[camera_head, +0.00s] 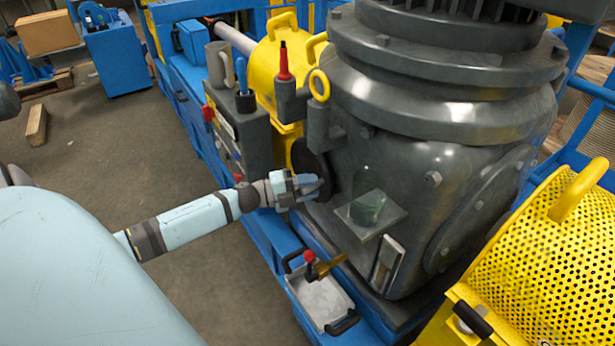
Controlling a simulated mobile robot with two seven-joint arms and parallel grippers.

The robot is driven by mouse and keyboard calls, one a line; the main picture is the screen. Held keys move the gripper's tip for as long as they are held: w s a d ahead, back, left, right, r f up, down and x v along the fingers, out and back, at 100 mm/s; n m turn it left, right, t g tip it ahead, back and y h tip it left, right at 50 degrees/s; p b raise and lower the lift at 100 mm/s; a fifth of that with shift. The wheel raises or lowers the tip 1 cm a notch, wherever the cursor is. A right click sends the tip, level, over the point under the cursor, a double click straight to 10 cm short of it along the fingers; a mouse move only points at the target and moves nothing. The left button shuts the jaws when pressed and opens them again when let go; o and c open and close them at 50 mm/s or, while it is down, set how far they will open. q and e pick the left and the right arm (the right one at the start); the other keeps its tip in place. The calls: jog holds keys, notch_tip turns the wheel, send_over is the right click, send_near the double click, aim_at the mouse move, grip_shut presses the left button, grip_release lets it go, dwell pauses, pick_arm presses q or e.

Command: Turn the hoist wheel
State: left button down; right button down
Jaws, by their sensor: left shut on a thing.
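The hoist wheel (308,158) appears to be the dark round disc on the side of the big grey gear housing (400,180). Its lower part is hidden behind my left gripper. My left gripper (308,187) reaches in from the left at the front of the wheel and is shut on its edge. The exact contact between fingers and wheel is too small to make out. My right gripper is not in view.
A small ledge with a greenish glass cup (368,208) sticks out right of the wheel. Below are a red-knobbed lever (309,257) and a grey tray (322,301). A grey control box (240,135) stands left. Yellow perforated guard (570,250) at right. Floor at left is open.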

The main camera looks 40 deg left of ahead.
pick_arm(q)
jog(key=shift+d+f+m+g, duration=0.15)
jog(key=shift+f+m+g, duration=0.45)
jog(key=shift+m, duration=0.4)
jog(key=shift+f, duration=0.1)
jog(key=c, duration=0.8)
grip_release()
jog(key=shift+c, duration=0.2)
jog(key=shift+s, duration=0.1)
jog(key=p+v, duration=0.1)
jog(key=v, duration=1.2)
jog(key=shift+s, duration=0.4)
